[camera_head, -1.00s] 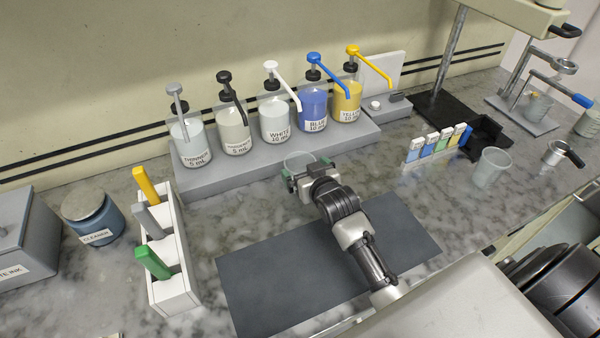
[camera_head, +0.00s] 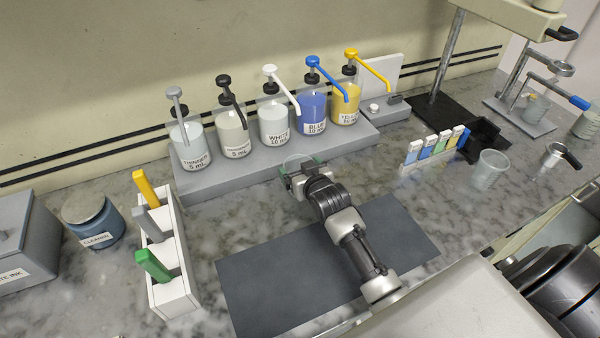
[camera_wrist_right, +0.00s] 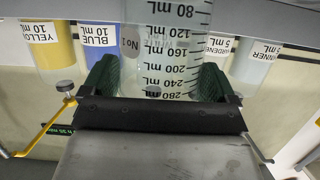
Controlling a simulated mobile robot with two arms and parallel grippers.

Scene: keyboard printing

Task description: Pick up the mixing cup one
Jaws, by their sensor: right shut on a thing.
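The mixing cup one (camera_head: 297,160) is a clear cup in front of the row of pump bottles. It also shows in the right wrist view (camera_wrist_right: 166,30), with black mL marks and a "No 1" label. My right gripper (camera_head: 302,170) is shut on it, with green-padded fingers on either side of its wall, as the right wrist view (camera_wrist_right: 156,78) shows. The cup looks upright in the head view; its lower part is hidden by the gripper, and I cannot tell if it touches the counter. My left gripper is out of view.
Several pump bottles (camera_head: 274,122) stand on a grey rack (camera_head: 240,178) behind the cup. A dark mat (camera_head: 270,275) lies under my right arm. A tool holder (camera_head: 172,290) stands at left. Another clear cup (camera_head: 490,170) and colour strips (camera_head: 435,148) stand at right.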

